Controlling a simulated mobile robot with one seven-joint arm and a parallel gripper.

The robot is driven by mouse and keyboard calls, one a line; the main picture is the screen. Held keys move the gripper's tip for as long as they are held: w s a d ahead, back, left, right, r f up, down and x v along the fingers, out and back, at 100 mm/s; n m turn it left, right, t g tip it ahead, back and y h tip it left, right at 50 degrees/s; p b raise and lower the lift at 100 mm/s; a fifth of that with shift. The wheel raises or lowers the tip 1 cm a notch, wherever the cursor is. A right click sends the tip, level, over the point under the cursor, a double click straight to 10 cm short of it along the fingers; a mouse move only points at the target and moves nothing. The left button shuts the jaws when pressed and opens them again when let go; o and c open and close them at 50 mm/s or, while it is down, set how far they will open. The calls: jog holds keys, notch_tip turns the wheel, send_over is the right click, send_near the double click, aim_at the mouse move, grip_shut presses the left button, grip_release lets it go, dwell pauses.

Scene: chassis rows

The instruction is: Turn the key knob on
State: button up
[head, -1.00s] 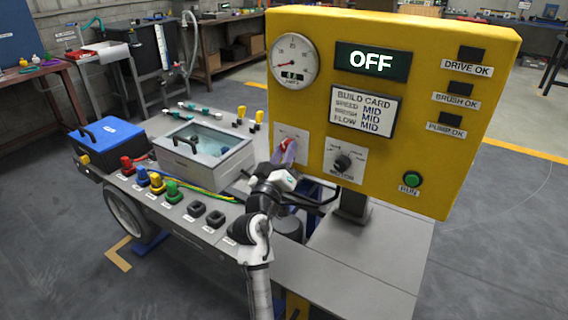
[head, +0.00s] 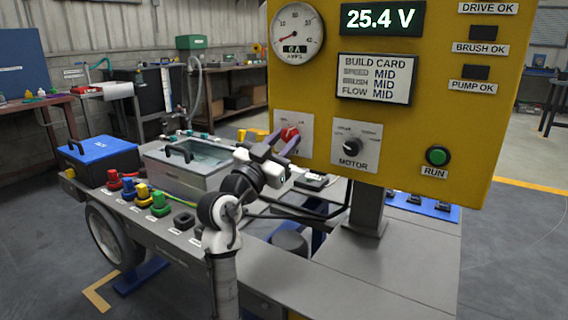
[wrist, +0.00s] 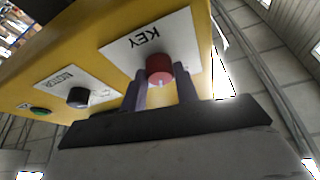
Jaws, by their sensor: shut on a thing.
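The red key knob (head: 290,134) sits on a white plate at the lower left of the yellow panel (head: 440,120). In the wrist view the knob (wrist: 159,69) shows under the upside-down word KEY. My gripper (head: 284,146) is at the knob, with one finger on each side of it, shut on it. In the wrist view my gripper (wrist: 160,88) has its fingers reaching up to the knob. The display (head: 382,18) reads 25.4 V.
The black motor knob (head: 352,146) is right of the key knob, and the green run button (head: 438,155) is further right. The gauge (head: 296,38) is above. A clear-lidded grey box (head: 190,160) and a blue-topped box (head: 98,160) stand on the bench to the left.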

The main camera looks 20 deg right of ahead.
jog(key=shift+f+m+g+h+b, duration=0.1)
jog(key=shift+m+g+h+b, duration=0.2)
jog(key=shift+m+g+b, duration=0.7)
jog(key=shift+m+t+b, duration=0.3)
jog(key=shift+m, duration=0.3)
jog(key=o, duration=1)
jog(key=shift+a, duration=0.1)
jog(key=v, duration=1.3)
jog(key=shift+s+a, duration=0.15)
jog(key=shift+a, duration=0.15)
